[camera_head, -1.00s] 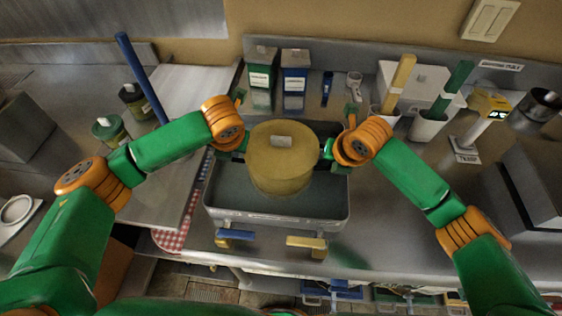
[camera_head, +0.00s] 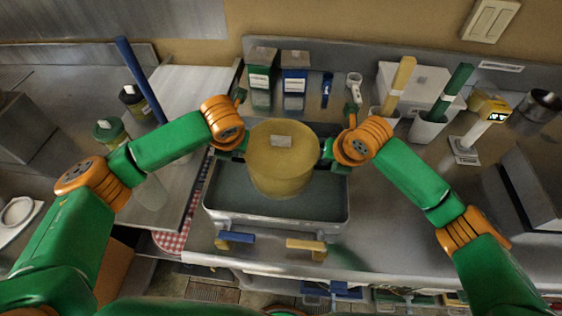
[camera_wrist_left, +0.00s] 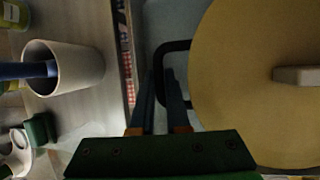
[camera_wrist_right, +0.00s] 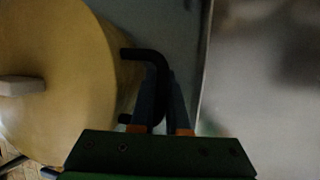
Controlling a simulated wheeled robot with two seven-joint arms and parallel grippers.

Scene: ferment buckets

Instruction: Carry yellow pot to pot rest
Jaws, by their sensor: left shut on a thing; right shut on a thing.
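The yellow pot (camera_head: 281,165), lidded with a pale knob, is held level above the grey sink basin (camera_head: 240,212) between both grippers. My left gripper (camera_head: 241,146) is shut on the pot's left handle; the dark handle (camera_wrist_left: 172,46) shows between its fingers in the left wrist view. My right gripper (camera_head: 325,150) is shut on the right handle; the dark handle (camera_wrist_right: 150,56) shows in the right wrist view. I cannot clearly pick out a pot rest.
A white board (camera_head: 205,85) and a blue stick (camera_head: 140,80) in a pale cup stand left. Green-labelled (camera_head: 259,78) and blue-labelled (camera_head: 295,80) boxes stand behind. Upright brushes and a yellow-topped meter (camera_head: 488,107) are right. The right counter front (camera_head: 400,240) is clear.

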